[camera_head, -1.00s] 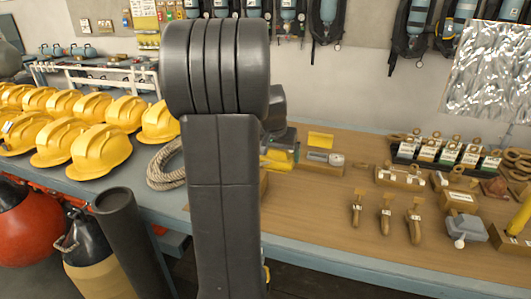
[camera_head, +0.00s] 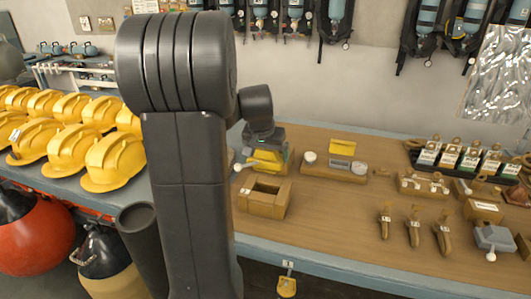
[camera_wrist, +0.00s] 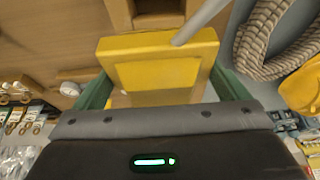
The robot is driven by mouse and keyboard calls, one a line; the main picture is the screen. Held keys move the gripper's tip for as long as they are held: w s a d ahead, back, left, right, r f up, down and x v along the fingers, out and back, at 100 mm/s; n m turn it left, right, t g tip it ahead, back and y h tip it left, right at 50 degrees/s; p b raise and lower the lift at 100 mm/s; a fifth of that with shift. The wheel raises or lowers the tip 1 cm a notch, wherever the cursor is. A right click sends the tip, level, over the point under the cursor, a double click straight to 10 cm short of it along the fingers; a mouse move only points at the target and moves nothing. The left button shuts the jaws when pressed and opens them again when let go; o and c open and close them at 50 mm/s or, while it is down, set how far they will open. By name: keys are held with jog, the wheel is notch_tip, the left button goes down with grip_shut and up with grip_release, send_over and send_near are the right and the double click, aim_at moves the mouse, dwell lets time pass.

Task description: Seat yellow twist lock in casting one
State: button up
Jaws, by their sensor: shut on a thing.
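The yellow twist lock (camera_wrist: 158,72) is a yellow block with a grey lever, held between the green fingers of my gripper (camera_wrist: 165,100) in the wrist view. In the head view, the yellow twist lock (camera_head: 265,160) is partly covered by my gripper (camera_head: 268,148), and a white knob sticks out at its left. A brown casting (camera_head: 262,208) with a rectangular opening sits on the bench just in front of and below it. The casting also shows at the top of the wrist view (camera_wrist: 120,12), cut off by the frame. I cannot read a number on it. The twist lock is outside the opening.
A brown block (camera_head: 335,173) with round fittings and a yellow plate stands to the right. A grey piece with a white knob (camera_head: 495,238) sits farther right. Bench between the blocks is clear.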

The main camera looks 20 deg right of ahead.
aim_at(263, 162)
jog(key=shift+f+b, duration=2.4)
jog(key=shift+f, duration=0.45)
jog(key=shift+f+b, duration=1.8)
jog(key=shift+f, duration=0.25)
jog(key=o, duration=1.1)
jog(key=shift+c, duration=0.2)
jog(key=shift+r, duration=0.1)
jog(key=v, duration=1.3)
jog(key=shift+s+a+r+b, duration=0.1)
jog(key=shift+a+r+b, duration=0.1)
jog(key=shift+r+b, duration=0.15)
jog(key=x, duration=1.4)
jog(key=shift+f+p, duration=0.1)
jog(key=shift+p, duration=0.3)
jog(key=shift+s+r, duration=0.1)
jog(key=shift+r, duration=0.35)
